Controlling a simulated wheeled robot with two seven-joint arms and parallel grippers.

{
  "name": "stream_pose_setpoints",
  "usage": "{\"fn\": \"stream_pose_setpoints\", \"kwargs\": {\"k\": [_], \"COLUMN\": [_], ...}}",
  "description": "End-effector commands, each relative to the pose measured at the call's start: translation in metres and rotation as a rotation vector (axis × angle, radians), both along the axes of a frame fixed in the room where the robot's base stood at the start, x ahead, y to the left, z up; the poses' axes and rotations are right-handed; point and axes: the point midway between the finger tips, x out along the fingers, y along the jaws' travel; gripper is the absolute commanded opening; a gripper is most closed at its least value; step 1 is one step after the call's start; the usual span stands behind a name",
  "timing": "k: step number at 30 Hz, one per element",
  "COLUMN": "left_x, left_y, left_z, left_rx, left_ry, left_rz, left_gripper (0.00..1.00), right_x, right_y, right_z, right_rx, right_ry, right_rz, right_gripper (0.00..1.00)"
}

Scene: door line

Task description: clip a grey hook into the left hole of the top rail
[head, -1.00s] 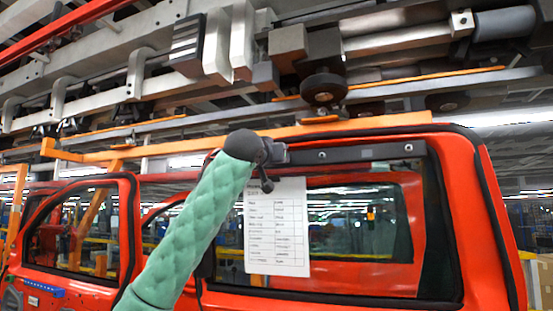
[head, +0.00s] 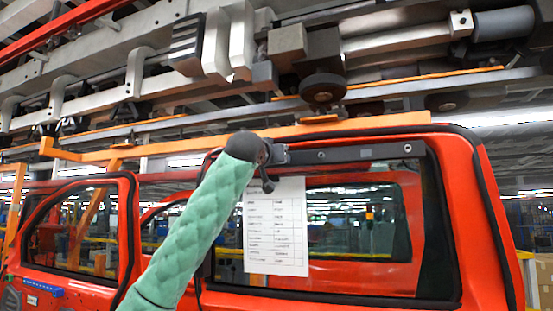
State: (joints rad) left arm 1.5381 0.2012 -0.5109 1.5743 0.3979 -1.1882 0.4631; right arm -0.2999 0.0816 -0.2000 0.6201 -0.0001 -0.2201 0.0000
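The top rail (head: 365,152) is a dark bar along the upper edge of the red door's window opening. A small round hole (head: 321,155) shows in its left part, and another mark shows near its right end. My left arm, in a green quilted sleeve, rises from the lower left. My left gripper (head: 278,155) is at the left end of the rail and covers that end. It is dark and small, and its fingers cannot be told apart. A small dark piece hangs below the wrist. I cannot make out a grey hook. My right gripper is not in view.
A white printed sheet (head: 276,228) hangs in the window just below the gripper. An orange bar (head: 370,121) runs above the door, with a dark roller (head: 323,89) and grey conveyor beams over it. A second red door (head: 70,240) stands at the left.

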Motion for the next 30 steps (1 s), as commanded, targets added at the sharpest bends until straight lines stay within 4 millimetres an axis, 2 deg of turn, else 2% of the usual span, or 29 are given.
{"fn": "stream_pose_setpoints", "kwargs": {"k": [27, 28, 30], "left_x": [0.0064, 0.0064, 0.0064], "left_y": [-0.0018, -0.0018, -0.0018], "left_z": [0.0016, 0.0016, 0.0015], "left_rx": [-0.001, -0.001, -0.001], "left_ry": [-0.002, -0.002, -0.002], "left_rz": [0.0, 0.0, 0.0], "left_gripper": [0.03, 0.41, 0.55], "right_x": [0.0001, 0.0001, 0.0], "right_y": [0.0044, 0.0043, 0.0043], "right_z": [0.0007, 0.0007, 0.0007], "right_rx": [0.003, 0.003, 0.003], "right_ry": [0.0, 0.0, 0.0], "right_rz": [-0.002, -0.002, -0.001], "right_gripper": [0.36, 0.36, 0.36]}}
